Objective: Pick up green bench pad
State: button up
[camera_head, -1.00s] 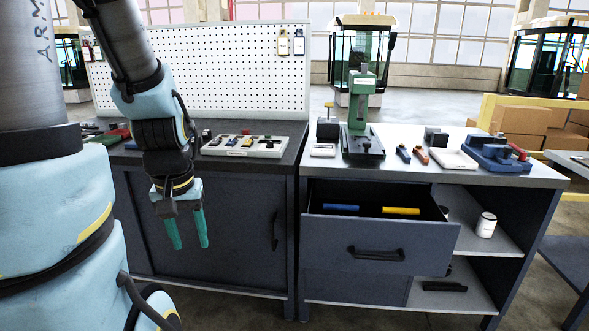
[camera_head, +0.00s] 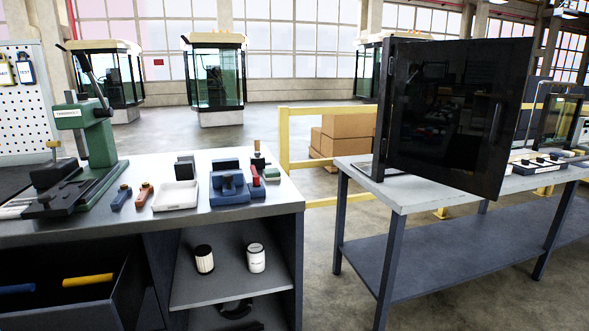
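I cannot make out a green bench pad for certain. A small green piece (camera_head: 271,173) lies at the right end of the left bench, beside a blue fixture (camera_head: 229,187) and a red-topped part (camera_head: 255,176). It is too small to tell whether it is a pad. The large green object is an upright press (camera_head: 97,140) at the left of this bench. My gripper is out of view.
The grey bench top (camera_head: 190,222) also holds a white tray (camera_head: 176,196) and two small handled tools. An open drawer (camera_head: 85,311) juts out below. A table (camera_head: 408,193) with a dark open-doored cabinet (camera_head: 455,110) stands right, across a floor gap.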

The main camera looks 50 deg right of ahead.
aim_at(272, 174)
jog(key=k+l, duration=0.1)
jog(key=l, duration=0.25)
jog(key=k+l+u, duration=0.1)
jog(key=l, duration=0.3)
jog(key=k+l, duration=0.1)
jog(key=l, duration=0.25)
jog(key=k+l+u, duration=0.1)
jog(key=l, duration=0.25)
jog(key=k+l, duration=0.1)
jog(key=l, duration=0.25)
jog(key=k+l+u, duration=0.1)
jog(key=l, duration=0.25)
jog(key=i+l, duration=0.1)
jog(key=l, duration=0.5)
jog(key=i+l+u, duration=0.1)
jog(key=l, duration=1.15)
jog(key=i+u, duration=0.05)
